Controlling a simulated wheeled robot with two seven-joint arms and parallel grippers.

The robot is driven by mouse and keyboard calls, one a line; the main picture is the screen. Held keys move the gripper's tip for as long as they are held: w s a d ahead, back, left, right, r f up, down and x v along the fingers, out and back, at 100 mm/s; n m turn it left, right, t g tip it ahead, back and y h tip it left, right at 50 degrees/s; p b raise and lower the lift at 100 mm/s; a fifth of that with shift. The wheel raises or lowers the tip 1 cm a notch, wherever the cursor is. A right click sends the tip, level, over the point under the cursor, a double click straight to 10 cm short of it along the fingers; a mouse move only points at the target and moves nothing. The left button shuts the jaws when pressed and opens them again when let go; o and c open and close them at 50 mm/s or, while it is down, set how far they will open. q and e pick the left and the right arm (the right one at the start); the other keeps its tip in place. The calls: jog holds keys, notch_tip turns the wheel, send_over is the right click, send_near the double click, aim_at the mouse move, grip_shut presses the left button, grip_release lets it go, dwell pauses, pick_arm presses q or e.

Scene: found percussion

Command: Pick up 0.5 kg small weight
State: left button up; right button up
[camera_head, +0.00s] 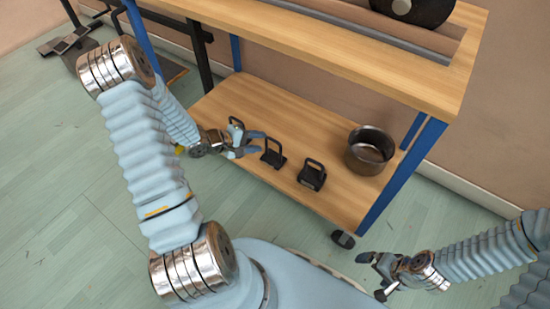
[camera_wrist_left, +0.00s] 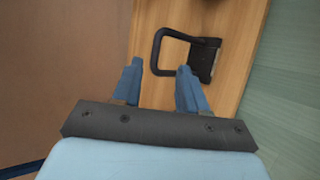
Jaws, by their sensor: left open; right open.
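No markings can be read, so I cannot tell which is 0.5 kg. My left gripper (camera_head: 260,143) is open and empty, just left of the middle weight. My right gripper (camera_head: 368,272) is open and empty, away from the shelf.
A metal pot (camera_head: 370,150) stands at the shelf's right end. A blue leg (camera_head: 402,172) bounds the right side. The floor in front is clear.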

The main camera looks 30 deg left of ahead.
aim_at(272, 140)
pick_arm(q)
jog(key=x, duration=0.2)
jog(key=b+x, duration=0.1)
jog(key=x, duration=0.1)
jog(key=b+x, duration=0.1)
jog(key=x, duration=0.2)
jog(key=shift+w+r, duration=0.15)
jog(key=shift+r, duration=0.15)
grip_shut()
dwell(1.0)
